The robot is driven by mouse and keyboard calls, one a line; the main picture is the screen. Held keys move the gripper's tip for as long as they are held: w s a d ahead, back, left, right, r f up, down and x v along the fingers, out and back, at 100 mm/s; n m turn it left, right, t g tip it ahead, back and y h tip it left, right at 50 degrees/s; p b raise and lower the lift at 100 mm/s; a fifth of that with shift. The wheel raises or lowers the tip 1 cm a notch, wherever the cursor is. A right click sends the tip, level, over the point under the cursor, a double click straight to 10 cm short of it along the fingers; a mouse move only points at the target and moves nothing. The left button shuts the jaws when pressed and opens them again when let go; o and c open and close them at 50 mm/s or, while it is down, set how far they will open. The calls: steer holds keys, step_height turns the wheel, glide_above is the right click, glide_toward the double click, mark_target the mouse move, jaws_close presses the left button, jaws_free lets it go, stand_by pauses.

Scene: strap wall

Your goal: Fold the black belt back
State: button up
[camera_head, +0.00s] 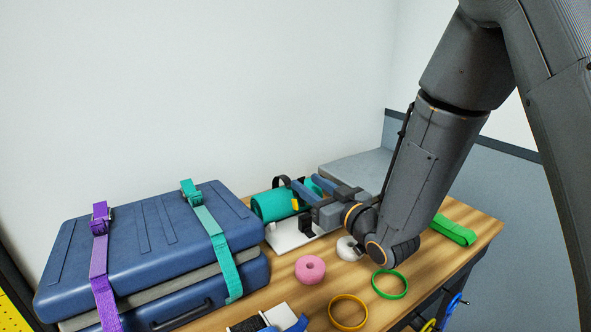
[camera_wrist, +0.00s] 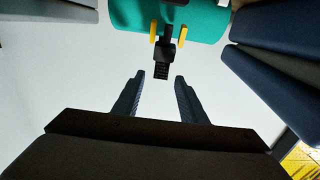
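The black belt (camera_head: 281,181) stands up in a loop at the roll's top. In the wrist view the belt (camera_wrist: 163,58) runs over the teal roll (camera_wrist: 208,20) between two yellow prongs (camera_wrist: 153,31), and its ribbed tail points towards my fingers. My gripper (camera_head: 313,187) is open at the roll; in the wrist view its fingertips (camera_wrist: 158,78) are apart, with nothing between them. The tail's end lies just beyond the fingertips.
A blue suitcase (camera_head: 150,236) with purple and teal straps stands at left. A pink ring (camera_head: 310,269), a white roll (camera_head: 349,249), yellow (camera_head: 348,310) and green (camera_head: 389,284) rings and a green folded strap (camera_head: 453,230) lie on the table. A grey box (camera_head: 355,167) is behind.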

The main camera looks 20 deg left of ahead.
steer(key=shift+w+a+r, duration=0.1)
steer(key=shift+w+a, duration=0.05)
steer(key=shift+a, duration=0.2)
steer(key=shift+p+x, duration=0.95)
steer(key=shift+x, duration=2.6)
steer(key=shift+r, duration=0.1)
jaws_close()
